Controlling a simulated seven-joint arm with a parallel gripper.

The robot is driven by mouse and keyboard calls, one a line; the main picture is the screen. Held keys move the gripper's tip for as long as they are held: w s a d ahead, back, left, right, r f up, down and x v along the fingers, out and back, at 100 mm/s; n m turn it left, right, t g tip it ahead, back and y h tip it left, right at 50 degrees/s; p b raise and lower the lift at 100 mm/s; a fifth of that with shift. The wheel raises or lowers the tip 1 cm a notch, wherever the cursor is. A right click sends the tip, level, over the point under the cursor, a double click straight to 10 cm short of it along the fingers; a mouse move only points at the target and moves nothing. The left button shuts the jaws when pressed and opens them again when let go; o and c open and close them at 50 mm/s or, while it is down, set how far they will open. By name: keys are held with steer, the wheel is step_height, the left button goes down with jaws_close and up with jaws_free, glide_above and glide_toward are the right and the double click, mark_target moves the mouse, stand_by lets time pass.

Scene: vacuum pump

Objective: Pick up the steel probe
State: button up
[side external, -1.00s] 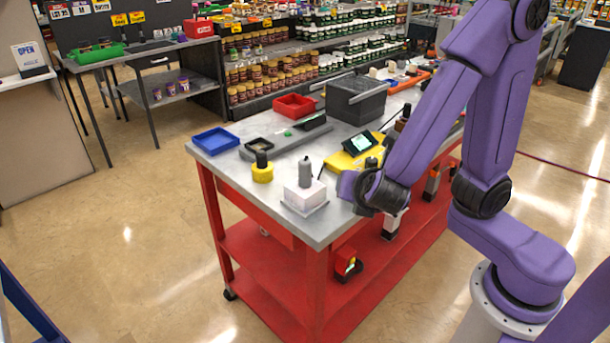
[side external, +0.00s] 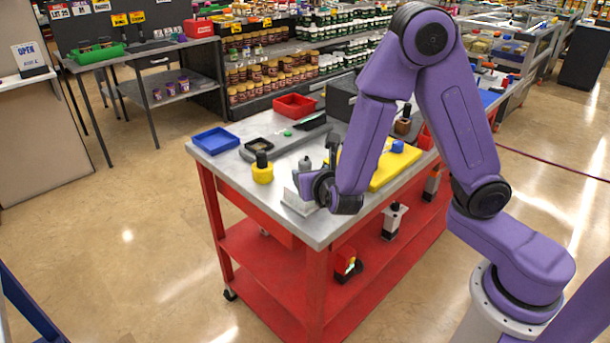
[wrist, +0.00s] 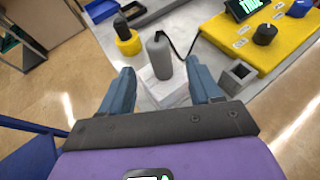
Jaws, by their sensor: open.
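The steel probe (wrist: 160,55) is a grey upright cylinder with a black cable, standing in a white block (wrist: 165,92). Its top also shows in the side external view (side external: 305,163), partly hidden by my gripper (side external: 320,172). In the wrist view my gripper (wrist: 160,72) is open, with one finger to the left of the probe and one to the right. The fingers are apart from the probe, which lies ahead between them. Nothing is held.
A yellow and black cylinder (wrist: 128,40) stands left of the probe. A yellow instrument base (wrist: 255,35) and a small grey square holder (wrist: 236,75) are to the right. A blue tray (side external: 215,139) and red bin (side external: 295,105) sit farther off on the cart top.

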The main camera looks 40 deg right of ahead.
mark_target(305, 168)
steer(key=shift+x, duration=3.45)
steer(key=c, duration=1.1)
steer(key=shift+c, duration=0.2)
steer(key=shift+r, duration=0.1)
